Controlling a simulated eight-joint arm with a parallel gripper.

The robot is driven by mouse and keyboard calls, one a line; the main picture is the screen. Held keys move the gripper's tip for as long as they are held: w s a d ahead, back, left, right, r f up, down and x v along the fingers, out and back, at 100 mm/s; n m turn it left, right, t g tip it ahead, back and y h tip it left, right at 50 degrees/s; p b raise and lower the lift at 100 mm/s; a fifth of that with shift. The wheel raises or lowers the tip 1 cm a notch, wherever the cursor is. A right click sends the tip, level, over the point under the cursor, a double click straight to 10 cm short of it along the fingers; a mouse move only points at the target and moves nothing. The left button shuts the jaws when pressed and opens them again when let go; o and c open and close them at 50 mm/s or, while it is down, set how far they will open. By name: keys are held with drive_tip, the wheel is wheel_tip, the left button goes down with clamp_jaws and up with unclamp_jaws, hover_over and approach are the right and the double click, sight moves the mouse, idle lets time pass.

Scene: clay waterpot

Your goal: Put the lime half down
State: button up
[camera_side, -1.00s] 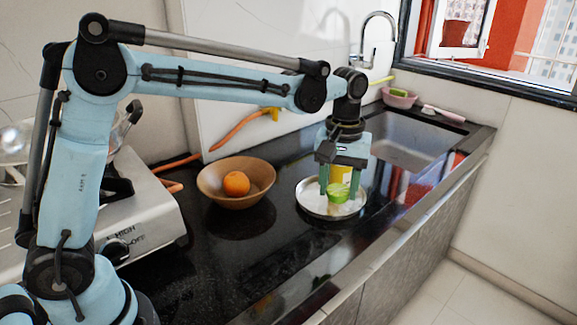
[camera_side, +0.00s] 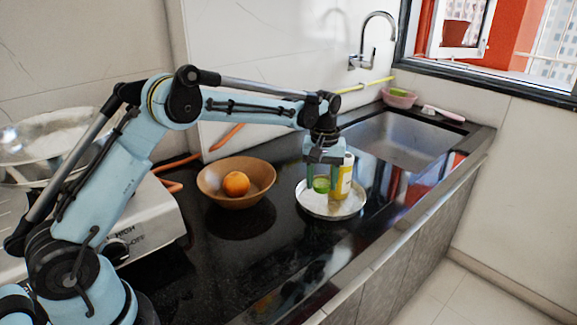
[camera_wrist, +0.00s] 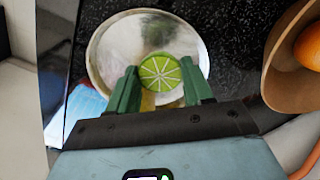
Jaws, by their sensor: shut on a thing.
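My gripper (camera_side: 322,182) is over the round metal plate (camera_side: 340,214) and points down. It is shut on the green lime half (camera_side: 321,186), held between its two fingertips. In the wrist view the lime half (camera_wrist: 160,72) shows its cut face to the camera, with a finger on either side, and the plate (camera_wrist: 104,50) lies behind it. The lime is within the plate's outline in both views. I cannot tell whether its underside touches the plate.
A yellow and white bottle (camera_side: 345,177) stands right beside my gripper at the plate. A brown bowl (camera_side: 226,197) with an orange (camera_side: 236,184) is to the left. The sink (camera_side: 400,140) is behind to the right. The black counter in front of the bowl is clear.

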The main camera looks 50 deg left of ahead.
sight(322, 183)
drive_tip(key=shift+f, duration=2.05)
drive_tip(key=shift+f, duration=0.1)
drive_tip(key=o, duration=1)
wheel_tip(322, 183, up, 12)
drive_tip(key=shift+r, duration=0.25)
drive_tip(key=s+d+r+m+t, duration=0.1)
drive_tip(key=s+r+m+t, duration=0.15)
drive_tip(key=s, duration=0.65)
drive_tip(key=s+d+r+m+t, duration=0.1)
drive_tip(key=s+r+m+t, duration=0.15)
drive_tip(key=s, duration=0.55)
drive_tip(key=s+f+m, duration=0.1)
drive_tip(key=s, duration=0.1)
drive_tip(key=s+f+m+t, duration=0.1)
drive_tip(key=s+f, duration=0.1)
drive_tip(key=s+d+f+m+t, duration=0.1)
drive_tip(key=s+f, duration=0.1)
drive_tip(key=s, duration=0.1)
